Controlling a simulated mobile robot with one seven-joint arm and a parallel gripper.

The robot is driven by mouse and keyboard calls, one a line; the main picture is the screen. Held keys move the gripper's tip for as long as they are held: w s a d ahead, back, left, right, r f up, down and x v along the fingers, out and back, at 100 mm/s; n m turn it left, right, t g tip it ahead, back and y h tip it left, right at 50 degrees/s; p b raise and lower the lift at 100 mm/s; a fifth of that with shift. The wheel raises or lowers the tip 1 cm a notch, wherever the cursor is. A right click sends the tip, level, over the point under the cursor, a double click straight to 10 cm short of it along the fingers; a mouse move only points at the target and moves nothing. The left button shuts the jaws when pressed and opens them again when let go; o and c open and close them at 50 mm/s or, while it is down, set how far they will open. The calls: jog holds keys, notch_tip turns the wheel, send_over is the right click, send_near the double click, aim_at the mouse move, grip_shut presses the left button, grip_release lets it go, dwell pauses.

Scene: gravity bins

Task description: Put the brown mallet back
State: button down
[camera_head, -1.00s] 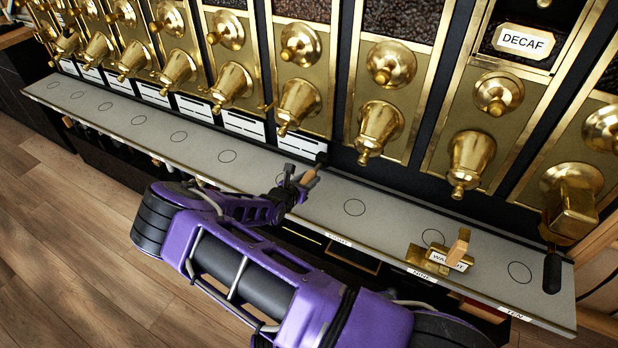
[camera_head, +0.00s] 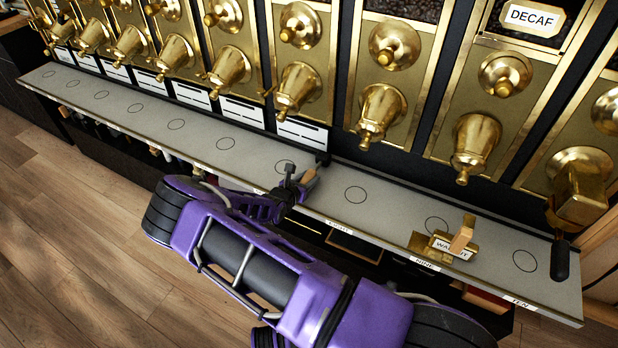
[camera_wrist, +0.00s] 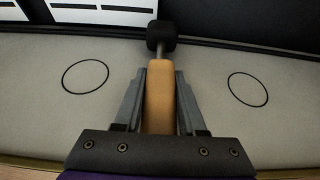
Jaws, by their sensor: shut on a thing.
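The mallet has a tan-brown handle (camera_head: 309,178) and a small black head (camera_head: 322,158). My gripper (camera_head: 296,188) is shut on the handle, over the grey ledge (camera_head: 390,205). In the wrist view the handle (camera_wrist: 159,95) lies between the two fingers of my gripper (camera_wrist: 159,100), and the black head (camera_wrist: 161,36) points away towards the bins. A drawn circle shows on each side of the mallet. Whether the mallet touches the ledge, I cannot tell.
A black handle (camera_head: 560,260) hangs near the right end. Brass bin spouts (camera_head: 379,112) overhang the back. Several circles on the ledge are bare.

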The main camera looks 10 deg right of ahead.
jog(key=shift+f+b, duration=0.35)
jog(key=shift+f, duration=0.2)
jog(key=shift+c, duration=2)
grip_release()
jog(key=p+v, duration=0.2)
jog(key=v, duration=1.5)
jog(key=shift+s+a, duration=0.2)
jog(key=shift+s, duration=0.05)
